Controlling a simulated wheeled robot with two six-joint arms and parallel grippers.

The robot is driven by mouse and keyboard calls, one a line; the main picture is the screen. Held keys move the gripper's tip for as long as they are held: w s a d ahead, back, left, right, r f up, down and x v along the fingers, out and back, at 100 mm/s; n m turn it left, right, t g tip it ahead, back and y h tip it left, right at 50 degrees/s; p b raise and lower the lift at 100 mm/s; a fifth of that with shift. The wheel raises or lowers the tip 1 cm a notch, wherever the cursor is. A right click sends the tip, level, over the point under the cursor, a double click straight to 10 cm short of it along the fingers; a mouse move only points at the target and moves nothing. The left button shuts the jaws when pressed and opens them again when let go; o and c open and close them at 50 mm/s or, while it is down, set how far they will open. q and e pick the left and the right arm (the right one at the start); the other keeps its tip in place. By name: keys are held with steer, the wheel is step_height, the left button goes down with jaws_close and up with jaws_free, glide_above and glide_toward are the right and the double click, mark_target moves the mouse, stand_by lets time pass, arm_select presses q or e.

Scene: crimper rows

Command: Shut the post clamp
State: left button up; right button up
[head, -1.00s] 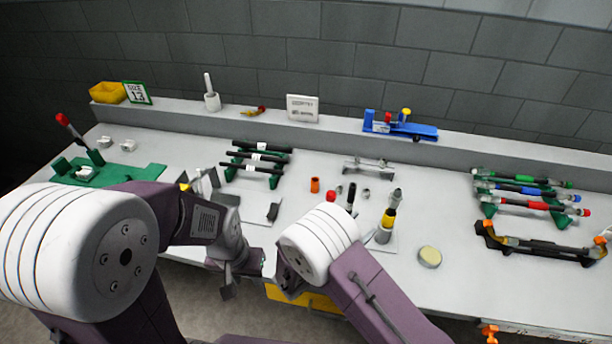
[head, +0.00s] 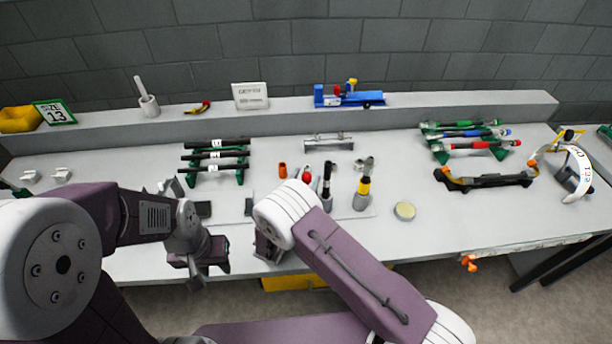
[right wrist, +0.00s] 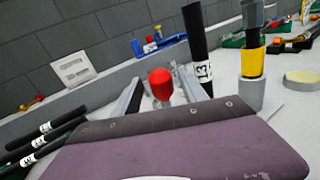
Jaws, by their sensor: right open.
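The post clamp shows as a red ball knob (head: 307,177) beside an upright black post (head: 327,180) on the bench. In the right wrist view, the red knob (right wrist: 160,84) lies between the grey fingers of my right gripper (right wrist: 158,76), apart from both. The black post (right wrist: 196,45), with a label marked 13, stands just right of the knob. The clamp's lower parts are hidden behind my purple gripper body. My right gripper is open; its fingers are mostly hidden in the head view. My left gripper (head: 197,268) hangs at the bench's front edge, its fingers unclear.
A yellow-banded post (head: 363,190) stands right of the clamp, with a round tan disc (head: 404,211) beyond it. A green rack of black bars (head: 215,157) is at the left, another of coloured bars (head: 470,140) at the right. A raised ledge (head: 430,106) runs behind.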

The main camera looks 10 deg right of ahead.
steer(key=shift+w+d, duration=0.3)
steer(key=shift+d, duration=0.05)
steer(key=shift+a, duration=0.1)
steer(key=shift+c, duration=0.2)
jaws_close()
stand_by(0.9)
